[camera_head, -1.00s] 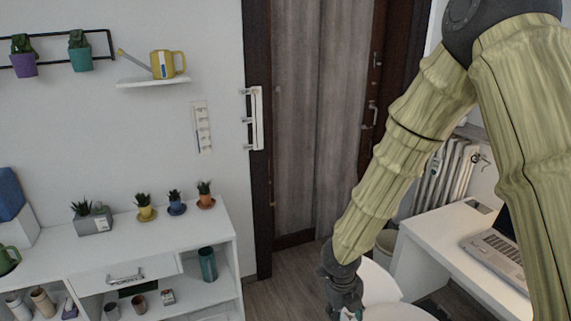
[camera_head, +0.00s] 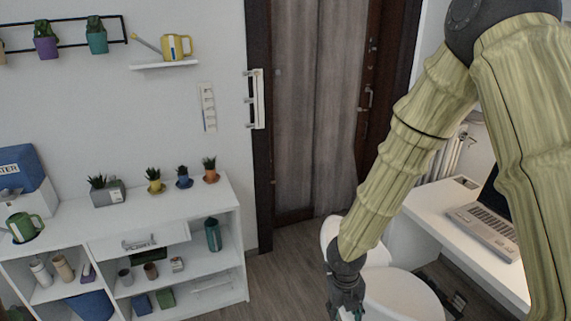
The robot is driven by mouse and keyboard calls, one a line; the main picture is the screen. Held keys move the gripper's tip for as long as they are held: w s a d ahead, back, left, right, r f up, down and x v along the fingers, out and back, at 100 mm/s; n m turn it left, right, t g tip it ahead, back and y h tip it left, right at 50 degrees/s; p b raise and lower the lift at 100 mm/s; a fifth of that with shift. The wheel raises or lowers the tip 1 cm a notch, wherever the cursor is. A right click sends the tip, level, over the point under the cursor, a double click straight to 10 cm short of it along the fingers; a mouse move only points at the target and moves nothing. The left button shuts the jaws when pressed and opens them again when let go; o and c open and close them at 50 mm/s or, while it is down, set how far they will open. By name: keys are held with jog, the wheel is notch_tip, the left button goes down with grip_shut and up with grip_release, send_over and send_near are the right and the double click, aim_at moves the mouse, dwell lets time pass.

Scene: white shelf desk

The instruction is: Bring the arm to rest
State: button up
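My arm, in a yellow-green sleeve, comes down from the upper right. My gripper (camera_head: 346,308) is at the bottom of the view, pointing down in front of the white chair (camera_head: 385,290). Its fingertips are small and partly cut off by the lower edge, so I cannot tell if they are open or shut. I see nothing clearly held in it.
A white shelf desk (camera_head: 75,225) with an open drawer (camera_head: 150,252) stands at the left, bearing potted plants and a green watering can (camera_head: 24,227).

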jog(key=s+a+f+m+g+y+b, duration=0.1)
jog(key=s+a+f+m+y+b, duration=0.2)
jog(key=s+f+m, duration=1.45)
jog(key=s+d+f+m+t+h+b, duration=0.1)
jog(key=s+d+f+m, duration=0.8)
jog(key=m, duration=1.2)
jog(key=shift+s+d+h+b, duration=0.4)
jog(key=shift+d+b, duration=0.1)
jog(key=shift+d, duration=0.1)
jog(key=shift+w+r, duration=0.1)
